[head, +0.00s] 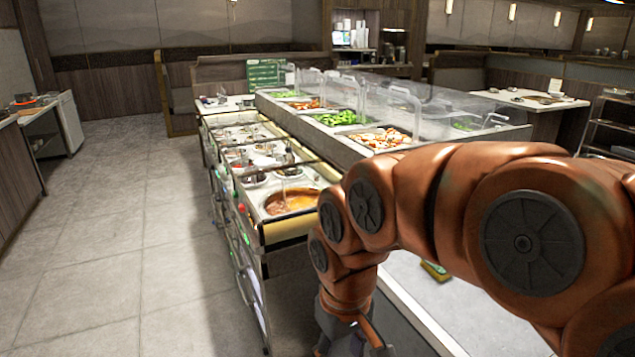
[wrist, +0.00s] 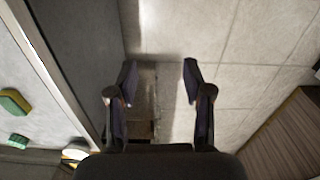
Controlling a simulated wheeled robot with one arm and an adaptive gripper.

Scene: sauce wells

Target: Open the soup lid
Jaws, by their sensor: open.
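In the head view, a well of orange-brown soup (head: 290,202) sits at the near end of the sauce counter (head: 262,236). A thin upright handle or ladle stands by it. I cannot tell a separate soup lid there; any clear cover is too faint to make out. My gripper (wrist: 160,80) is open and empty in the wrist view, with bare floor between its fingers. In the head view my gripper is at the bottom edge, partly cut off, lower and nearer than the soup well and apart from it.
A salad bar with clear guards (head: 400,105) and several food trays runs behind the wells. A green and yellow sponge-like item (head: 435,271) lies on the white counter (head: 415,295); it also shows in the wrist view (wrist: 15,103). The tiled floor (head: 120,240) at left is clear.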

